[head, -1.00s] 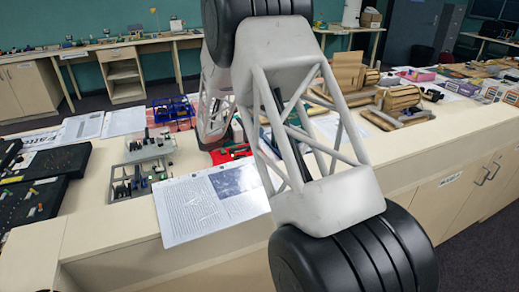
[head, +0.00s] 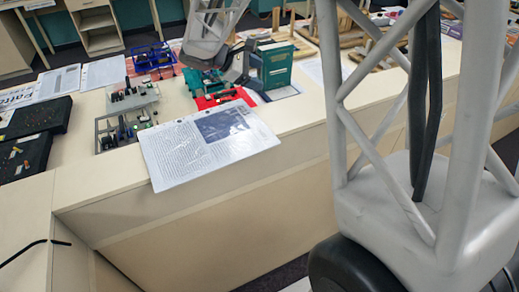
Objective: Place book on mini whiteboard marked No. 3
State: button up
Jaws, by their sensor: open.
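A teal-green book (head: 275,68) stands upright on the counter, at the right of my gripper (head: 241,76). A pale flat sheet or board (head: 288,92) shows at the foot of the book; whether the book rests on it I cannot tell. My gripper is open, with its dark fingers close to the book's left edge. Whether they touch it is too small to tell. No marking "No. 3" can be read, so I cannot tell which flat white thing is the mini whiteboard.
A red tray (head: 222,97) lies just below the gripper, with green items beside it. A printed sheet (head: 205,145) lies at the counter's front edge. Grey trays (head: 122,127) with small parts and black boards (head: 30,155) are at left. Wooden models (head: 372,52) stand behind right.

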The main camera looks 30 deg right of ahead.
jog(key=s+a+r+m+y, duration=0.1)
jog(key=s, duration=0.4)
jog(key=s+a+r+m+y, duration=0.1)
jog(key=s+a+m+y, duration=0.1)
jog(key=s, duration=0.3)
jog(key=s+a+m+t+y, duration=0.1)
jog(key=s+a+y, duration=0.1)
jog(key=s, duration=0.3)
jog(key=shift+a+r+m, duration=0.15)
jog(key=shift+r+m, duration=0.25)
jog(key=s+a+m+t+y, duration=0.2)
jog(key=s+a+m+y, duration=0.1)
jog(key=s, duration=0.5)
jog(key=s+a+m+t+y, duration=0.1)
jog(key=s+a+m+y, duration=0.2)
jog(key=s+a, duration=0.2)
jog(key=s, duration=0.3)
jog(key=shift+a+f+t, duration=0.25)
jog(key=shift+a+t, duration=0.05)
jog(key=shift+t, duration=0.1)
jog(key=shift+s, duration=0.1)
